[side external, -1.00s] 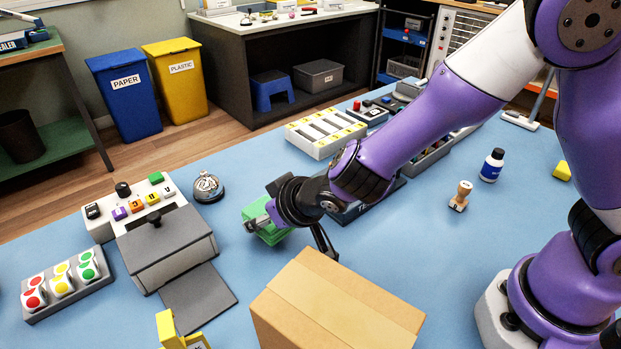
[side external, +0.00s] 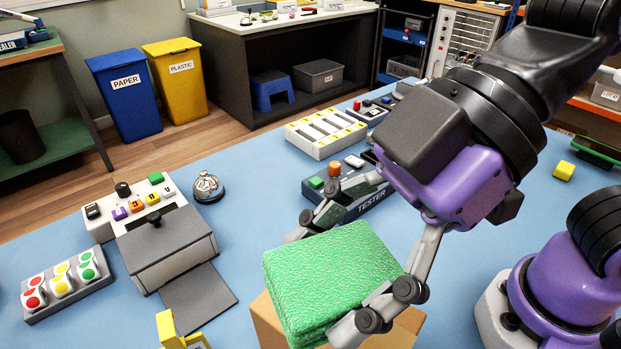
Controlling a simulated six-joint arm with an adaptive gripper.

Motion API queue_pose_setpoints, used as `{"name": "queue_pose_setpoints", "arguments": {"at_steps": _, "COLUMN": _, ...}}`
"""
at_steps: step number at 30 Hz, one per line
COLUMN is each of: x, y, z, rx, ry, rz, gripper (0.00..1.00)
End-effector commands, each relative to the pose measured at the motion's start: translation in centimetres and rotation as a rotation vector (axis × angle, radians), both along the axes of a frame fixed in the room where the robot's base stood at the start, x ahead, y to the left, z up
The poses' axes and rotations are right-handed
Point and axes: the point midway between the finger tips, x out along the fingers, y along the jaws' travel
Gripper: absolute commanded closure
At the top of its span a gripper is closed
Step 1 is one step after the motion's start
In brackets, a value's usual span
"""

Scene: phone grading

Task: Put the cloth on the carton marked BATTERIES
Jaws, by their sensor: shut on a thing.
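The cloth (side external: 325,275) is a green, textured, folded stack. My gripper (side external: 335,275) is shut on it, with one finger at its far left side and the other at its near right side. The cloth is in front of the brown cardboard carton (side external: 264,322) in the picture and hides most of its top. I cannot tell whether the cloth touches the carton or is held above it. No marking shows on the visible part of the carton, so I cannot read whether it says BATTERIES.
A grey box machine (side external: 165,245) with a dark plate stands left of the carton. A yellow stand (side external: 175,332) is at the front edge. A tester (side external: 345,190) sits behind my gripper. A bell (side external: 207,187) and a tray of colored rolls (side external: 65,285) are further left.

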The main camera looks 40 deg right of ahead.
Motion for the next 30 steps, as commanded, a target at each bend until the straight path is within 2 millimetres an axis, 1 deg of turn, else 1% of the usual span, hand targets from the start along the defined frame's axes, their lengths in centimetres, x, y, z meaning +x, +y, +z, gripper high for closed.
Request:
{"name": "queue_pose_setpoints", "arguments": {"at_steps": 1, "x": -1.4, "y": -0.3, "z": 0.5, "rx": 0.003, "ry": -0.003, "rz": 0.062, "gripper": 0.57}}
{"name": "queue_pose_setpoints", "arguments": {"at_steps": 3, "x": -3.1, "y": -0.7, "z": 0.9, "rx": 0.002, "ry": -0.002, "rz": 0.141, "gripper": 0.57}}
{"name": "queue_pose_setpoints", "arguments": {"at_steps": 6, "x": -4.8, "y": -1.2, "z": 1.2, "rx": 0.001, "ry": 0.001, "rz": 0.223, "gripper": 0.57}}
{"name": "queue_pose_setpoints", "arguments": {"at_steps": 9, "x": -5.8, "y": -1.5, "z": 1.3, "rx": 0.000, "ry": 0.003, "rz": 0.272, "gripper": 0.57}}
{"name": "queue_pose_setpoints", "arguments": {"at_steps": 11, "x": -5.8, "y": -1.6, "z": 1.1, "rx": -0.001, "ry": 0.005, "rz": 0.285, "gripper": 0.57}}
{"name": "queue_pose_setpoints", "arguments": {"at_steps": 14, "x": -4.5, "y": -1.9, "z": 0.3, "rx": -0.003, "ry": 0.010, "rz": 0.286, "gripper": 0.57}}
{"name": "queue_pose_setpoints", "arguments": {"at_steps": 21, "x": 1.4, "y": -2.8, "z": -3.4, "rx": 0.002, "ry": 0.016, "rz": 0.286, "gripper": 0.57}}
{"name": "queue_pose_setpoints", "arguments": {"at_steps": 24, "x": 3.4, "y": -3.1, "z": -4.6, "rx": 0.003, "ry": 0.012, "rz": 0.289, "gripper": 0.57}}
{"name": "queue_pose_setpoints", "arguments": {"at_steps": 27, "x": 4.6, "y": -3.3, "z": -5.3, "rx": 0.002, "ry": 0.009, "rz": 0.292, "gripper": 0.57}}
{"name": "queue_pose_setpoints", "arguments": {"at_steps": 30, "x": 5.2, "y": -3.3, "z": -5.7, "rx": 0.002, "ry": 0.007, "rz": 0.292, "gripper": 0.57}}
